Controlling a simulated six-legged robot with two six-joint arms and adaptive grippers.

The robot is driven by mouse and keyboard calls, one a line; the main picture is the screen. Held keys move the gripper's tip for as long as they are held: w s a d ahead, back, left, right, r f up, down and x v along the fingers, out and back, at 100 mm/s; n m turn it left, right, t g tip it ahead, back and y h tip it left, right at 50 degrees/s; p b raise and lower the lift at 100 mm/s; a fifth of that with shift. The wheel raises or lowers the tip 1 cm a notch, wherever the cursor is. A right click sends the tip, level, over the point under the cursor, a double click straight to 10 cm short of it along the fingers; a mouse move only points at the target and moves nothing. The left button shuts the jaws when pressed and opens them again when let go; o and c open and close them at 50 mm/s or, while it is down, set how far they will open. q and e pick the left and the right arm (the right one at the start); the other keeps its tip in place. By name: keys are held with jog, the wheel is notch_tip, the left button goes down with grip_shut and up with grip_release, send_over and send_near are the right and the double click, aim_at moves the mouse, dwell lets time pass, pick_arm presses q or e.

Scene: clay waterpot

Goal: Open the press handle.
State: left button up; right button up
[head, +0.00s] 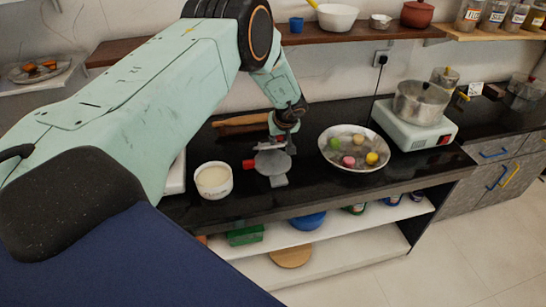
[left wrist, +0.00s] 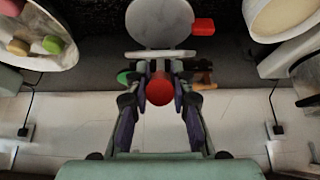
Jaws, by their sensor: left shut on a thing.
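The press stands on the dark counter in the head view, with a round grey plate (head: 272,163) and a red part (head: 248,164) at its left side. In the left wrist view its round plate (left wrist: 160,22) is at the top, with a pale bar below it. A red ball-shaped knob (left wrist: 159,92) of the handle shows between the fingers. My left gripper (head: 284,138) reaches down over the back of the press. It is shut on the press handle, and its fingers also show in the left wrist view (left wrist: 160,72). My right gripper is out of view.
A white bowl (head: 213,182) stands left of the press. Farther right, a pot (head: 421,103) sits on a pale stove (head: 402,130). A wooden shelf (head: 345,37) runs above the counter.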

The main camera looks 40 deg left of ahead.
pick_arm(q)
jog(key=shift+w+a+r, duration=0.15)
jog(key=shift+r, duration=0.05)
jog(key=shift+w+a+r+b, duration=0.5)
jog(key=shift+w+a+r, duration=0.35)
jog(key=shift+a+r, duration=0.25)
jog(key=shift+d, duration=0.1)
jog(key=shift+w+a+r+b, duration=0.75)
jog(key=shift+w+a+b, duration=0.15)
jog(key=shift+b, duration=0.25)
jog(key=shift+w+a+r, duration=0.1)
jog(key=shift+a+r, duration=0.1)
jog(key=shift+a, duration=0.1)
